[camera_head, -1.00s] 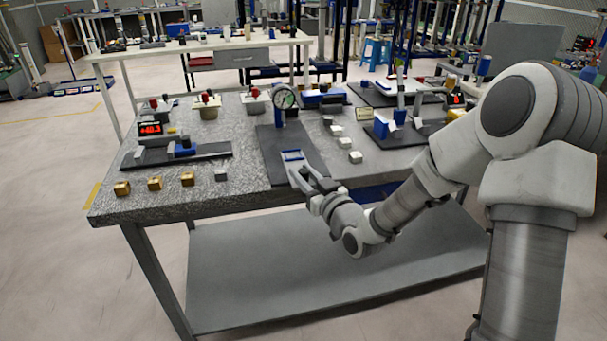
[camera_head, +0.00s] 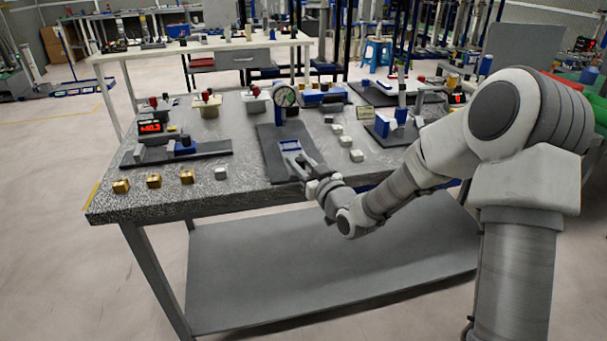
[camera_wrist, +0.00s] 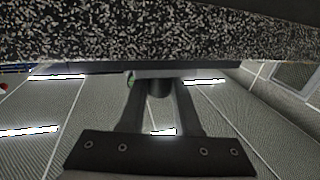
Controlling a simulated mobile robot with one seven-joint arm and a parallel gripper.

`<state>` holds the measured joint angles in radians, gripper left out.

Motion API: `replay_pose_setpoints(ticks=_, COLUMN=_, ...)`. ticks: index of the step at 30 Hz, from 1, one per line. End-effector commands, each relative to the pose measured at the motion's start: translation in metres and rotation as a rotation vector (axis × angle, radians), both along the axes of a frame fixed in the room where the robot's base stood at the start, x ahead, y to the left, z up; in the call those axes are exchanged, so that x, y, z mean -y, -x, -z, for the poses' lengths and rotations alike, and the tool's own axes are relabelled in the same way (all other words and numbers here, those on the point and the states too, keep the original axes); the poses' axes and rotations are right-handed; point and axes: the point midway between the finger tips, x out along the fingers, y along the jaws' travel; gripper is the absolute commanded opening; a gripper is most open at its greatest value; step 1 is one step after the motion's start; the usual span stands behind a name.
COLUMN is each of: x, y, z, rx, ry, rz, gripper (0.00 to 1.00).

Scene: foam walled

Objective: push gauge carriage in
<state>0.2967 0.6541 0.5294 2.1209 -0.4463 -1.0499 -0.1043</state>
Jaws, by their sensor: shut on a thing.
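The gauge has a round dial (camera_head: 285,96) on a blue post at the far part of a dark base plate (camera_head: 271,141). My gripper (camera_head: 292,160) reaches in from the right at the carriage's near side, low over the plate. In the wrist view my gripper (camera_wrist: 160,86) has its two fingers angled inward on a small grey rounded part, which seems to belong to the carriage. The exact contact is partly hidden.
Several white blocks (camera_head: 345,141) lie just right of the plate. Another blue fixture (camera_head: 400,124) stands further right.

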Motion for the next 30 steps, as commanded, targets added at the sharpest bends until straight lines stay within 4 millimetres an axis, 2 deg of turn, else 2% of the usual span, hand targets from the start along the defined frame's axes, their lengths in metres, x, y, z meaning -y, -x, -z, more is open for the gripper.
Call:
replay_pose_setpoints(ticks=3, x=-0.007, y=-0.023, z=0.002, rx=0.004, ry=-0.001, rz=-0.001, gripper=0.00)
replay_pose_setpoints(ticks=8, x=-0.012, y=-0.041, z=0.001, rx=0.002, ry=-0.001, rz=0.001, gripper=0.00)
replay_pose_setpoints(ticks=20, x=-0.013, y=-0.046, z=0.000, rx=-0.002, ry=0.000, rz=0.001, gripper=0.00)
replay_pose_setpoints(ticks=21, x=-0.013, y=-0.046, z=0.000, rx=-0.002, ry=0.000, rz=0.001, gripper=0.37)
replay_pose_setpoints(ticks=25, x=-0.013, y=-0.046, z=0.000, rx=-0.001, ry=0.000, rz=0.001, gripper=0.60)
replay_pose_setpoints(ticks=30, x=-0.013, y=-0.046, z=0.000, rx=-0.001, ry=0.000, rz=0.001, gripper=0.61)
